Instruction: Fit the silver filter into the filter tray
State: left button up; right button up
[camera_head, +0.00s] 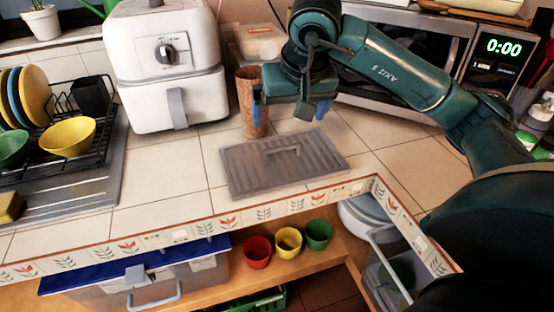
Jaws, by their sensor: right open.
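A flat ribbed silver-grey panel with a small raised handle, which looks like the silver filter (245,174), lies on the tiled counter near its front edge. My right gripper (289,112) is open and empty, with its blue-tipped fingers pointing down. In the picture it sits just behind and above the filter, apart from it. I cannot pick out the filter tray with certainty. My left gripper is not in view.
A brown tumbler (252,75) stands right by the gripper's left finger. A white air fryer (165,60) is at the back left, a microwave (400,65) behind my right arm. A dish rack (95,135) is left. Counter tiles (160,185) left of the filter are clear.

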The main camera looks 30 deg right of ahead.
jog(key=n, duration=0.1)
send_over(283, 147)
jog(key=s+a, duration=0.1)
jog(key=s, duration=0.1)
notch_tip(283, 147, down, 7)
jog(key=shift+a+f, duration=0.1)
jog(key=shift+f, duration=0.1)
jog(key=x, duration=0.5)
jog(key=shift+d+f+p, duration=0.15)
jog(key=shift+d+p, duration=0.1)
jog(key=shift+p, duration=0.05)
jog(key=shift+c, duration=0.6)
jog(key=c, duration=1)
jog(key=shift+r, duration=0.2)
